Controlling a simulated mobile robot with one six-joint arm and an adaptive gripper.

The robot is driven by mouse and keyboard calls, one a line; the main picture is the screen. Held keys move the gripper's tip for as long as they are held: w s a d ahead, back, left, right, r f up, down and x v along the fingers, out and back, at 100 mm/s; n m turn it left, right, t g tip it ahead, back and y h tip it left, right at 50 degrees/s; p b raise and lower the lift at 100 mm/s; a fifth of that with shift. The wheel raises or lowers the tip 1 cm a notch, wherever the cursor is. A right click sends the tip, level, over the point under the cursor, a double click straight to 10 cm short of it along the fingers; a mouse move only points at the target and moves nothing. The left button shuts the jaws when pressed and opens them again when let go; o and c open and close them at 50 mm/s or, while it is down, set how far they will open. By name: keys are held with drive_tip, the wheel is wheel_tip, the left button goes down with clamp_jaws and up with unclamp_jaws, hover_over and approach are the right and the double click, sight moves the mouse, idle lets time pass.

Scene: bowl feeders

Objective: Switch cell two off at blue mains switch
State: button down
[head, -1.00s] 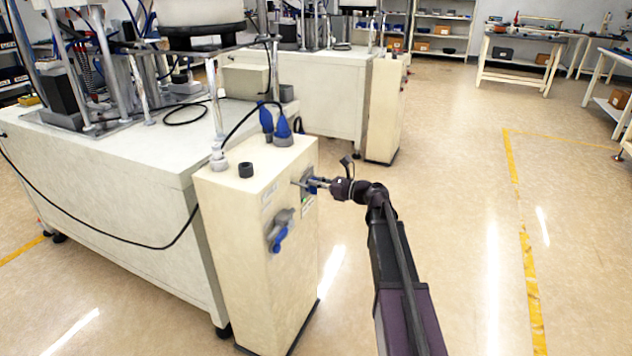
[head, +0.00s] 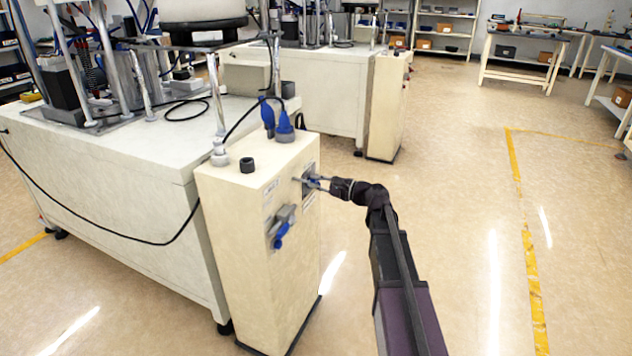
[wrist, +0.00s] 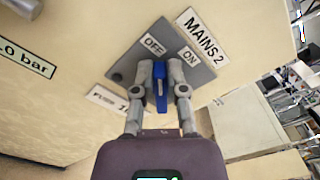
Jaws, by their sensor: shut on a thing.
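The blue switch handle (wrist: 161,98) sits on a grey plate (wrist: 205,72) marked OFF and ON, beside a "MAINS 2" label (wrist: 203,34) in the wrist view. My gripper (wrist: 160,72) is shut on the handle, one finger on each side of it. The handle's tip points up in the picture, closer to the OFF word than to ON. In the head view my gripper (head: 311,181) reaches from the right to the switch plate, high on the side of a cream cabinet (head: 245,260). My fingers partly hide the handle and plate.
A white feeder bench (head: 130,210) adjoins on the left. The floor to the right is clear.

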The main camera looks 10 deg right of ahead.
drive_tip(key=n, duration=0.4)
drive_tip(key=shift+w+a+f+n+b, duration=0.1)
drive_tip(key=shift+a+f+n+b, duration=0.1)
drive_tip(key=shift+f+n+b, duration=0.15)
drive_tip(key=n, duration=0.3)
drive_tip(key=shift+f+b, duration=0.3)
drive_tip(key=shift+n, duration=0.35)
drive_tip(key=c, duration=0.7)
unclamp_jaws()
drive_tip(key=shift+f, duration=0.1)
drive_tip(key=shift+s, duration=0.2)
